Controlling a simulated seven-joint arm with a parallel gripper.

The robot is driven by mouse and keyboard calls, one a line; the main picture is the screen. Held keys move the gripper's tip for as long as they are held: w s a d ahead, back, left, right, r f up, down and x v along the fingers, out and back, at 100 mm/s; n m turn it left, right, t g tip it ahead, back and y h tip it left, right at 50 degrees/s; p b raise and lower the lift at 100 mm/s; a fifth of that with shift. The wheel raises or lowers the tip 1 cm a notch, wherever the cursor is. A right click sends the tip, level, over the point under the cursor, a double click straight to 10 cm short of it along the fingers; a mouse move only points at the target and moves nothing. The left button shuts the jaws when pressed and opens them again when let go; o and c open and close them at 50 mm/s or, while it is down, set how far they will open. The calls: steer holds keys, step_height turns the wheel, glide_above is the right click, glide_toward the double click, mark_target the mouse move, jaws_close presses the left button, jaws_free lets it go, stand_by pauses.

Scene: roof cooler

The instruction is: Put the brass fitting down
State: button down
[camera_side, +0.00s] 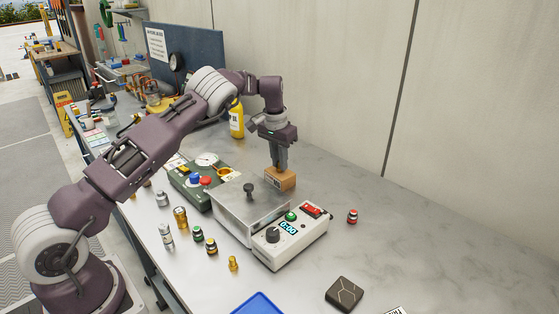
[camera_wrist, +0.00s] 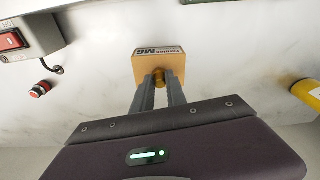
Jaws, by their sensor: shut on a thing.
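My gripper (camera_side: 280,164) points down at the far side of the steel-topped box, just above a small tan box (camera_side: 281,180). In the wrist view my gripper (camera_wrist: 159,80) is shut on a small brass fitting (camera_wrist: 158,76), of which only a little shows between the fingertips. The tan box (camera_wrist: 158,64), with a printed label, lies directly behind the fitting there. I cannot tell whether the fitting touches the box. In the side view the fitting is hidden by the fingers and the box.
A steel-topped box (camera_side: 235,205) and a white control unit (camera_side: 289,242) stand in front of the tan box. Several small fittings (camera_side: 180,217) stand at the left. A yellow bottle (camera_side: 237,122) stands behind. A red-topped part (camera_side: 352,216) is at right, with clear worktop around it.

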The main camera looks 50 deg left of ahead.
steer(key=c, duration=1.3)
jaws_free()
steer(key=shift+c, duration=0.2)
steer(key=s+d+r+n+t, duration=0.1)
steer(key=s+r, duration=0.2)
steer(key=r, duration=0.7)
steer(key=s+d+r, duration=0.2)
steer(key=s+r, duration=0.1)
steer(key=r, duration=0.8)
steer(key=s+d+r+t+h, duration=0.1)
steer(key=s+d+r, duration=0.55)
steer(key=s, duration=0.35)
steer(key=s+d+f, duration=0.2)
steer(key=s+d, duration=0.1)
steer(key=s, duration=0.5)
steer(key=s+d+f+m+t, duration=0.1)
steer(key=s+d+f, duration=0.1)
steer(key=s, duration=0.7)
steer(key=s+d+f+m+t, duration=0.1)
steer(key=s+d+f, duration=0.1)
steer(key=s, duration=0.7)
steer(key=shift+d+f+y, duration=0.2)
steer(key=shift+d+y, duration=0.2)
steer(key=shift+d, duration=0.4)
